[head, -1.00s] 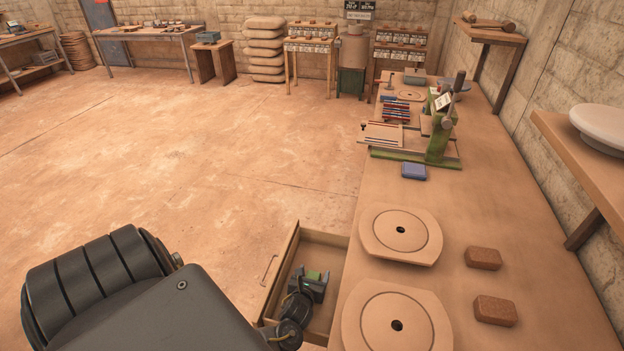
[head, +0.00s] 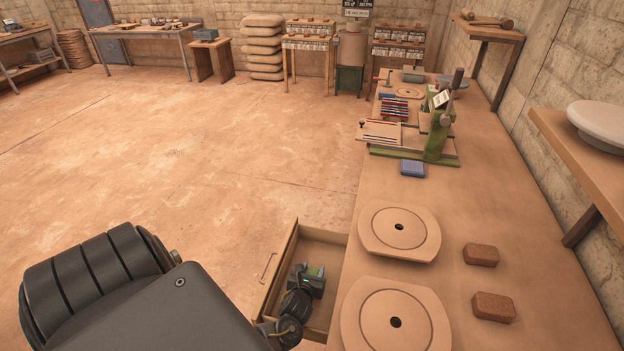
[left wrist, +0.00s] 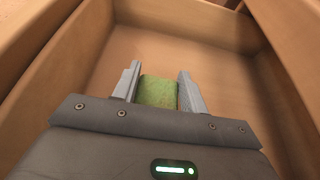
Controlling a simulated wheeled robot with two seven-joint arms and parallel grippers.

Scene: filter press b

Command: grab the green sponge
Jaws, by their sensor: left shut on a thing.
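The green sponge (left wrist: 158,91) lies between the fingers of my left gripper (left wrist: 160,88), inside the open wooden drawer (left wrist: 215,60). My left gripper is shut on the sponge. The lower part of the sponge is hidden by the gripper. My right gripper is not in view.
The drawer sticks out from the long workbench (head: 450,215). On the bench are two round-marked boards (head: 375,235), two brown bricks (head: 481,254), a blue block (head: 412,169) and a green press (head: 437,135). The floor to the left is open.

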